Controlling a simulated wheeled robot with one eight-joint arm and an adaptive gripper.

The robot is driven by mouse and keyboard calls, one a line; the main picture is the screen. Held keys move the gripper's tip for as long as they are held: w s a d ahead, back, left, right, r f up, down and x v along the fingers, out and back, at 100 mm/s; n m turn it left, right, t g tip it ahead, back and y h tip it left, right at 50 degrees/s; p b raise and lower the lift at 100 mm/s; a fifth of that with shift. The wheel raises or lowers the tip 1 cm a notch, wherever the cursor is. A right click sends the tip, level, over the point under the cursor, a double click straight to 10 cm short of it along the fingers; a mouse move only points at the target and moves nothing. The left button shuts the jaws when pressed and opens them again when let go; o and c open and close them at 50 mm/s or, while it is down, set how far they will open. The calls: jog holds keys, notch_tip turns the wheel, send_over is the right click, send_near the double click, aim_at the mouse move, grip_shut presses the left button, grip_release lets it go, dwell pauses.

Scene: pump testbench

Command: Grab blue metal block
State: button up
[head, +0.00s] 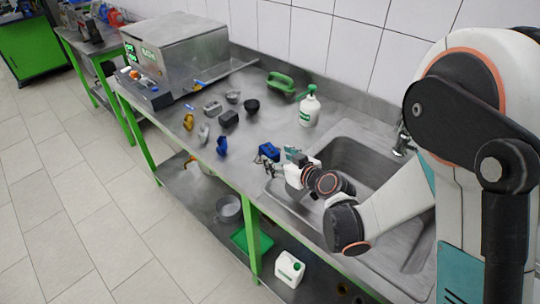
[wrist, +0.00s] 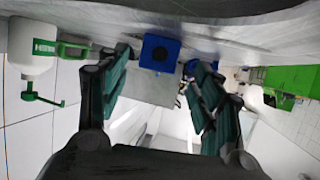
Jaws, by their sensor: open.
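The blue metal block (head: 268,151) lies on the steel counter beside the sink, just past my gripper's fingertips in the head view. It also shows in the wrist view, as a blue block (wrist: 160,52) with a dark round spot on its face, ahead of the fingers and between their tips in the picture. My gripper (head: 281,161) is open, with its fingers pointing at the block. In the wrist view the two green-and-black fingers of my gripper (wrist: 158,66) are spread apart with nothing held. I cannot tell whether a fingertip touches the block.
A smaller blue part (head: 222,146) lies farther left on the counter (head: 180,145), near several metal and yellow parts. A white spray bottle (head: 309,110) with a green top stands behind the block. The sink (head: 365,165) is to the right; a testbench machine (head: 175,55) is at the back left.

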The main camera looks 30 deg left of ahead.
aim_at(270, 149)
jog(key=shift+w+r+b+x, duration=0.1)
jog(key=shift+r+b+x, duration=0.2)
jog(key=shift+x, duration=0.75)
jog(key=shift+w+r+b+x, duration=0.15)
jog(key=shift+b+x, duration=0.2)
jog(key=shift+x, duration=0.7)
jog(key=shift+r+b+x, duration=0.2)
jog(key=shift+b+x, duration=0.15)
jog(key=shift+x, duration=0.75)
jog(key=shift+a, duration=0.15)
jog(key=shift+c, duration=0.6)
jog(key=c, duration=1.2)
